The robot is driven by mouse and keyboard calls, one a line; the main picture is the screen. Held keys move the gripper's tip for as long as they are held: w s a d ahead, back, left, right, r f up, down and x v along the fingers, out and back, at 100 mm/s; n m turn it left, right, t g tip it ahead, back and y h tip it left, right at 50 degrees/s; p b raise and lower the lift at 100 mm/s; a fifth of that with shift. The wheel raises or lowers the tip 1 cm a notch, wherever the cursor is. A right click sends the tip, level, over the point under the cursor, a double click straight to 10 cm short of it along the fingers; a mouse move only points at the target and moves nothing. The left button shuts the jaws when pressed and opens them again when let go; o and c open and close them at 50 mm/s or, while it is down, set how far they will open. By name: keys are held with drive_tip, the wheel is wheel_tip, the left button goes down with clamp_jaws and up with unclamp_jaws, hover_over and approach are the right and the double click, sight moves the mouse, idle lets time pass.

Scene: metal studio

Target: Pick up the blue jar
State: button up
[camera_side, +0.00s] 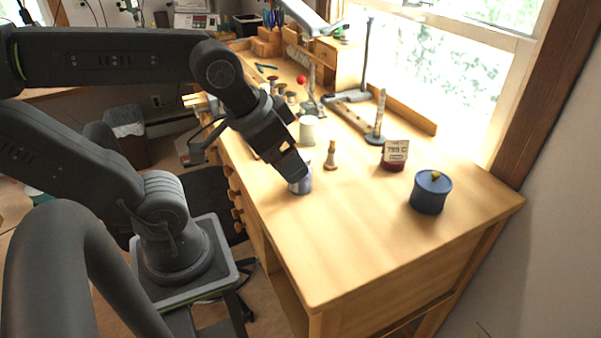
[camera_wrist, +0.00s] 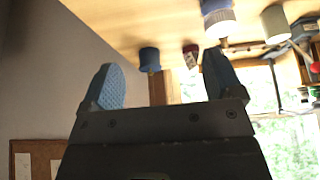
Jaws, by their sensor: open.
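The blue jar (camera_side: 428,196), dark blue with a lid and a small yellow knob, stands upright near the right end of the wooden workbench in the side view. In the wrist view the blue jar (camera_wrist: 149,57) shows beyond the fingers, between them in the picture and apart from them. My gripper (camera_side: 296,175) is to the left of the jar in the side view, over the bench, and partly covers a lavender-blue container (camera_side: 302,185). In the wrist view my gripper (camera_wrist: 165,82) has its two blue-grey finger pads wide apart with nothing held.
A red jar with a label (camera_side: 394,158), a small wooden-handled tool (camera_side: 331,157) and a white cup (camera_side: 308,130) stand on the bench (camera_side: 340,250). A stand with a rod (camera_side: 377,125) is behind them. The bench front is clear. A window is behind.

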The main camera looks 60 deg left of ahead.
idle(0.3)
drive_tip(key=m+g+y, duration=0.3)
drive_tip(key=m+g, duration=0.3)
drive_tip(key=m, duration=1.2)
approach(305, 158)
drive_tip(key=x, duration=0.8)
drive_tip(key=shift+s+a+r, duration=0.1)
drive_tip(key=shift+a, duration=0.1)
drive_tip(key=shift+a+x, duration=0.15)
drive_tip(key=shift+x, duration=1.15)
drive_tip(key=shift+a+x, duration=0.15)
drive_tip(key=shift+x, duration=1.2)
drive_tip(key=shift+r, duration=0.1)
drive_tip(key=shift+d, duration=0.1)
drive_tip(key=shift+c, duration=0.5)
